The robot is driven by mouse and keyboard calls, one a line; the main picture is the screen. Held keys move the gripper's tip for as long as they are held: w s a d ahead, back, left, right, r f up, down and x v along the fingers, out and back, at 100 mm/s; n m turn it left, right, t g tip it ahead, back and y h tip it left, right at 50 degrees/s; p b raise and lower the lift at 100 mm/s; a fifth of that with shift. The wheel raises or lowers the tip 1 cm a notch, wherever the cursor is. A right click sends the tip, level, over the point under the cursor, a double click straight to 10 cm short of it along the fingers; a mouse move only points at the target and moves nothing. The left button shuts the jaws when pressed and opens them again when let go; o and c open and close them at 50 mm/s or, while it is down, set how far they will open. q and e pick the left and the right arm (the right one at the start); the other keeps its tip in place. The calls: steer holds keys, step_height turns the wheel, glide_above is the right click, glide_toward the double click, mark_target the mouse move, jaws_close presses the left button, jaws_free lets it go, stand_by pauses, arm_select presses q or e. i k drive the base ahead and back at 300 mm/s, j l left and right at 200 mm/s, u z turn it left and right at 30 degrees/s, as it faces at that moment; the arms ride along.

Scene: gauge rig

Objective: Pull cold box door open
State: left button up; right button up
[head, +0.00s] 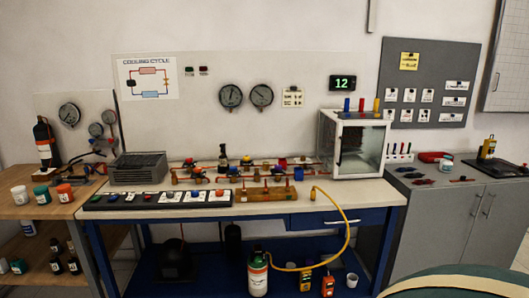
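The cold box (326,140) is a white-framed cabinet at the right end of the blue-framed workbench. Its glazed door (360,150) faces the front and looks shut. The handle is too small to make out. Several coloured pieces, blue, red and yellow, stand on its top. Neither of my grippers is in view.
The workbench (300,197) carries pipework, valves and a switch panel left of the box. A yellow hose (347,235) hangs in front from bench to a gas cylinder (257,273). A grey cabinet (435,225) stands right. A rounded greenish object (455,284) fills the lower right corner.

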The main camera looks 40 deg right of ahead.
mark_target(339, 140)
steer(key=z, duration=2.1)
steer(key=i, duration=0.55)
